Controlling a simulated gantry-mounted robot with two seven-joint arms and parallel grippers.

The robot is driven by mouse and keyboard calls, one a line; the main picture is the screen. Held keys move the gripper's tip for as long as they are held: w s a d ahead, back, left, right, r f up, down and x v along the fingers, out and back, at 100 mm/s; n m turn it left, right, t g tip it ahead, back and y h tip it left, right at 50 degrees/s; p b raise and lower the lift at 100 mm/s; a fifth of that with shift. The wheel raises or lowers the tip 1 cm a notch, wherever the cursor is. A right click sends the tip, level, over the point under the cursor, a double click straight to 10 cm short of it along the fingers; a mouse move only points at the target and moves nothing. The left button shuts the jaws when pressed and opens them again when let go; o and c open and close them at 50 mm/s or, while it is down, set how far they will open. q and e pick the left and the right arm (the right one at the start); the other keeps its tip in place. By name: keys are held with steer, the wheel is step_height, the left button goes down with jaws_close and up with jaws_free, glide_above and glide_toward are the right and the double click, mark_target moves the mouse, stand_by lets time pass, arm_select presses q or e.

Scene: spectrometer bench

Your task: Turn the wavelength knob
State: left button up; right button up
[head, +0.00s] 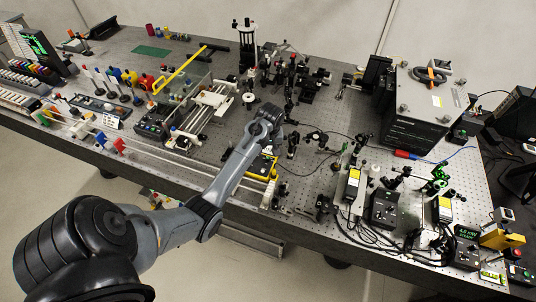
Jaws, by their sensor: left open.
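My left arm reaches in from the lower left over the optical bench (225,65). Its gripper (270,113) is above the middle of the bench, among small black optic mounts, and its jaws are open with nothing seen between them. I cannot pick out the wavelength knob for certain at this size. A small pale round part (248,98) shows just left of the gripper, apart from it in the picture. The arm and gripper hide part of the bench below them. My right gripper is not in view.
Black posts and mounts (246,45) crowd the area behind the gripper. A yellow-edged device (262,166) lies beside the forearm. A large dark box (420,108) stands at the right, with cables and small instruments in front. A white-railed assembly (210,105) sits to the left.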

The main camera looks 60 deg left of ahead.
mark_target(268, 157)
arm_select(q)
steer(key=a+f+n, duration=0.1)
steer(key=f, duration=0.2)
steer(key=w+a+f+n+h, duration=0.1)
steer(key=f, duration=0.2)
steer(key=w+a+f, duration=0.1)
steer(key=f, duration=0.2)
steer(key=shift+n+h, duration=0.3)
steer(key=shift+n, duration=0.1)
jaws_close()
